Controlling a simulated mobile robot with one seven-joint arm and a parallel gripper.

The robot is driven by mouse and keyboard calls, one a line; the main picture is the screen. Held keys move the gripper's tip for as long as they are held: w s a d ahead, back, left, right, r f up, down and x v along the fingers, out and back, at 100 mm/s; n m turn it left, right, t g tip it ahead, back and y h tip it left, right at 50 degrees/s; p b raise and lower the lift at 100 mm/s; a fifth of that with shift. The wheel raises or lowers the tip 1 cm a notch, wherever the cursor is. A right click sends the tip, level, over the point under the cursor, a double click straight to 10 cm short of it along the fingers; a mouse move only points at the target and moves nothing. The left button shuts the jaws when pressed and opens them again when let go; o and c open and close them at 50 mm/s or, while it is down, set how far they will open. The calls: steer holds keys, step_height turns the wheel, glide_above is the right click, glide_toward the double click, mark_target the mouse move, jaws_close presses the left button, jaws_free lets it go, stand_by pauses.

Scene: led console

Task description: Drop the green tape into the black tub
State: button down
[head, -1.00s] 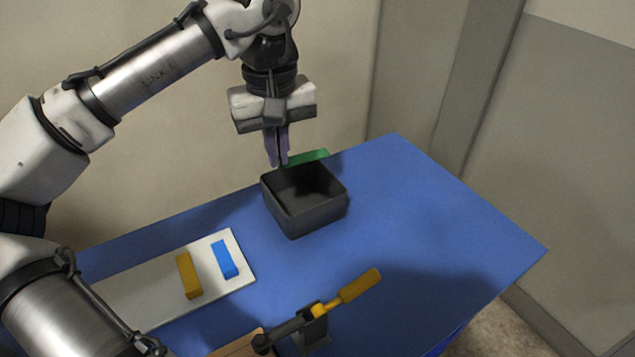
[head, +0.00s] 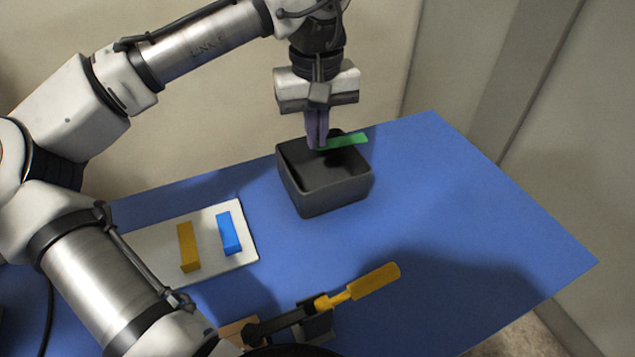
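The green tape (head: 348,141) is a flat green strip held at one end by my gripper (head: 318,145), whose fingers are close together on it. The strip points to the right from the fingertips. The black tub (head: 325,194) is an open square box on the blue table. My gripper and the tape appear over the tub's back part, near the rim. The exact height above the tub is hard to tell from this view.
A white board (head: 244,257) with a yellow block (head: 187,247) and a blue block (head: 228,234) lies left of the tub. A clamp with a yellow handle (head: 375,281) stands at the front. The table's right part (head: 480,220) is clear.

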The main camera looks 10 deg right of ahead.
step_height(320, 180, down, 2)
steer(key=shift+b, duration=0.65)
steer(key=c, duration=1.6)
jaws_free()
steer(key=shift+o, duration=0.2)
step_height(320, 180, up, 14)
steer(key=shift+p, duration=0.35)
